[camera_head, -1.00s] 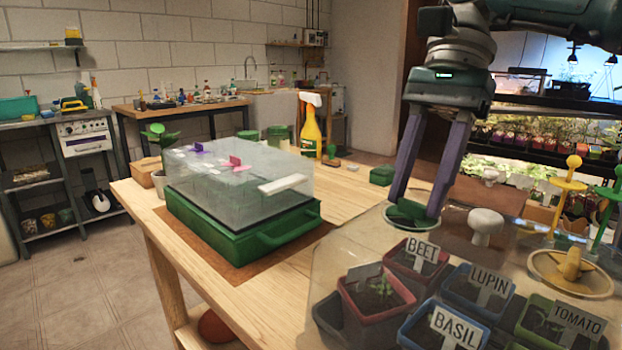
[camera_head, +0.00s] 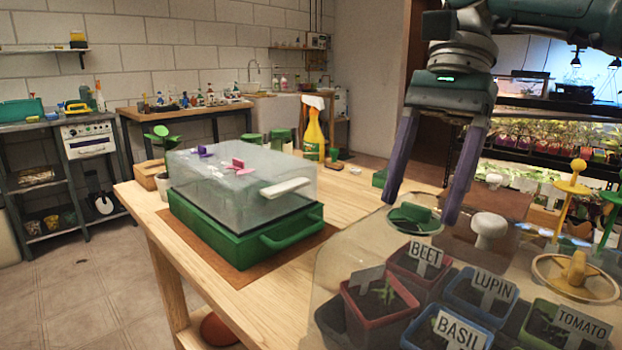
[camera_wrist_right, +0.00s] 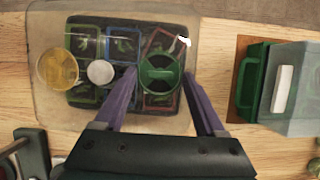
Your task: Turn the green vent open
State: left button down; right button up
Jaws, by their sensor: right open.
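The green vent (camera_head: 413,216) is a round disc with a raised bar, set in the clear lid (camera_head: 345,235) over the seedling pots. In the right wrist view the green vent (camera_wrist_right: 160,86) lies between my right fingers, its bar running roughly left to right in that picture. My right gripper (camera_head: 422,211) points down over the vent, its purple fingers spread and empty. The gap between fingertips and lid is hard to judge. My left gripper is not in view.
A white knob (camera_head: 488,229) and a yellow vent (camera_head: 576,277) are on the same lid. Tall yellow (camera_head: 571,190) and green (camera_head: 611,208) handles stand at right. A green box (camera_head: 240,243) with a clear cover sits to the left. Bare tabletop (camera_head: 350,195) lies between.

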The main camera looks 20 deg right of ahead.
jog(key=p+v, duration=0.2)
jog(key=v, duration=0.8)
dwell(0.3)
